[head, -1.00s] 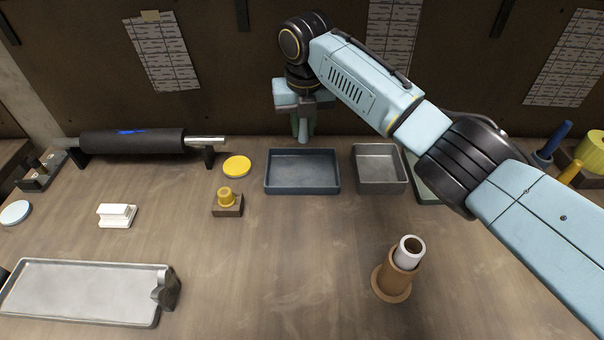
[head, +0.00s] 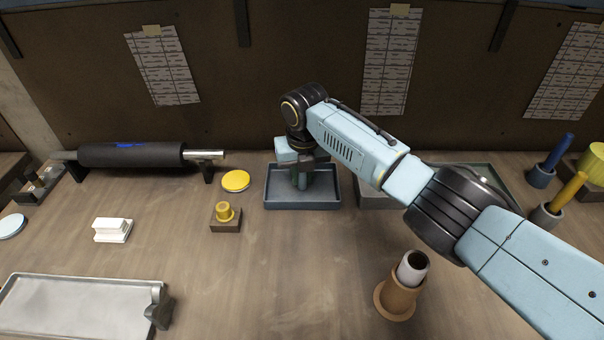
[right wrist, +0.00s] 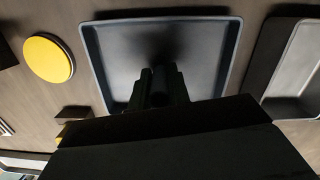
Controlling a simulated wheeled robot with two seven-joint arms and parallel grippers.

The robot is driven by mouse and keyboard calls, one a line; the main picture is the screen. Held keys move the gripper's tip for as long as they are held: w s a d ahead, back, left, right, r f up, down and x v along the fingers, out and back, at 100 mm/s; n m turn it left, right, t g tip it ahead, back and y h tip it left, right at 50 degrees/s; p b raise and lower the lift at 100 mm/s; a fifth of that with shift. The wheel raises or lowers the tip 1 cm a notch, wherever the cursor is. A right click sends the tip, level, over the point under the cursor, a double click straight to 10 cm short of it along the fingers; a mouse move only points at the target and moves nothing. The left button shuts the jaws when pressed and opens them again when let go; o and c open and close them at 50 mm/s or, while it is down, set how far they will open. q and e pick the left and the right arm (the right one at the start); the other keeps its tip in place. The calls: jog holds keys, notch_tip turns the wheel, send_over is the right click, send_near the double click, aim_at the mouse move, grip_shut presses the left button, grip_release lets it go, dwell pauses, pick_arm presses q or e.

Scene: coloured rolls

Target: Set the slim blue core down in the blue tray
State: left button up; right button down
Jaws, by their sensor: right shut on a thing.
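The blue tray (head: 327,202) stands at the back middle of the bench, and it fills the upper middle of the right wrist view (right wrist: 226,62). My right gripper (head: 302,182) points down over the tray, with its fingertips low, within the tray's outline. In the right wrist view its fingers (right wrist: 160,82) are shut on a slim dark bluish thing, which I take for the slim blue core (right wrist: 160,77). Most of the core is hidden by the fingers and shadow. I cannot tell whether it touches the tray floor. My left gripper is not in view.
A grey metal tray (head: 371,200) stands right of the blue tray, partly behind my right arm. A yellow disc (head: 235,181) and a yellow piece on a block (head: 225,214) lie left. A white tube (head: 413,266) stands in a brown holder (head: 396,300) in front.

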jog(key=shift+f, duration=0.2)
jog(key=c, duration=1.3)
grip_release()
jog(key=shift+c, duration=0.2)
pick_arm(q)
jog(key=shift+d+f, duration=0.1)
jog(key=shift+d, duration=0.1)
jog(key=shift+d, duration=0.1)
pick_arm(e)
jog(key=shift+r, duration=0.1)
jog(key=r, duration=0.3)
jog(key=r+p, duration=0.1)
jog(key=r, duration=0.3)
jog(key=s+r+p, duration=0.1)
jog(key=r, duration=0.3)
jog(key=shift+s+d+r, duration=0.1)
jog(key=shift+r, duration=0.15)
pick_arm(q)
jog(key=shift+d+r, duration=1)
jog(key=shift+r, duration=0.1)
pick_arm(e)
jog(key=shift+s+r, duration=0.1)
jog(key=shift+r, duration=0.25)
